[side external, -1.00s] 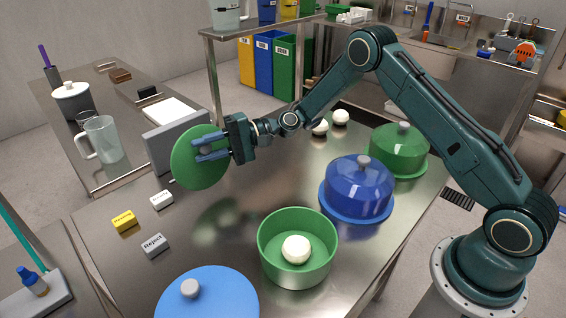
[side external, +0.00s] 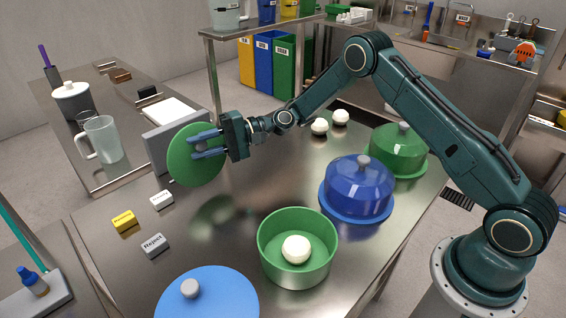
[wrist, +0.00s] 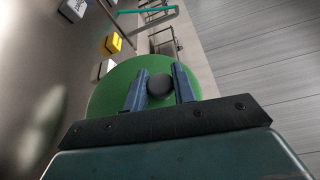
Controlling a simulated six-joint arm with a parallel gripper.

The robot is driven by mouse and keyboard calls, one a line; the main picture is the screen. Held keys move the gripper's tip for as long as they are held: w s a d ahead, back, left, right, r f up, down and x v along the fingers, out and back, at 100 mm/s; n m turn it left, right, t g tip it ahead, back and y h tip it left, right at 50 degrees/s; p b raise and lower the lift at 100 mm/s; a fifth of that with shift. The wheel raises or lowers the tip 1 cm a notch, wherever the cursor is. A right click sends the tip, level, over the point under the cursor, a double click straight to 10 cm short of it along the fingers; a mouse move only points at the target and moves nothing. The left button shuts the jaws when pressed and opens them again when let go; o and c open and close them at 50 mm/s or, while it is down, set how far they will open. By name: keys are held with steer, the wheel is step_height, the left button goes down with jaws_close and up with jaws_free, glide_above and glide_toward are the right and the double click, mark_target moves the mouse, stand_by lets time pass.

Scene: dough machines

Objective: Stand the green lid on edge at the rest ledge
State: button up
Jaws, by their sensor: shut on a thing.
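The green lid (side external: 190,168) is a round disc with a grey knob, held upright on edge. My gripper (side external: 207,146) is shut on the lid's knob, with its blue fingers either side of it. In the wrist view the lid (wrist: 108,98) fills the middle, and the dark knob (wrist: 160,86) sits between the two fingers. The rest ledge, seemingly the grey upright panel (side external: 163,143), stands just behind the lid in the side view. The lid overlaps it there, and I cannot tell whether they touch.
A green bowl (side external: 271,247) holding a white dough ball (side external: 296,249) stands at the front. A blue lid (side external: 222,293), a blue domed container (side external: 358,186) and a green domed one (side external: 400,146) are on the table. Yellow (side external: 124,221), white (side external: 161,200) and grey (side external: 155,245) label blocks lie at left.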

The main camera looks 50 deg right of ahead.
steer(key=shift+w+f, duration=0.15)
steer(key=shift+w, duration=3.35)
steer(key=shift+w+f, duration=0.35)
steer(key=shift+w, duration=0.5)
steer(key=shift+w+f, duration=0.3)
steer(key=shift+w, duration=0.55)
steer(key=shift+f, duration=0.3)
steer(key=shift+w+m+h, duration=0.3)
steer(key=shift+w+m, duration=0.4)
steer(key=shift+w, duration=0.15)
steer(key=o, duration=1.5)
steer(key=shift+d+r, duration=0.1)
steer(key=shift+d, duration=0.1)
steer(key=v, duration=1.3)
steer(key=shift+d, duration=0.2)
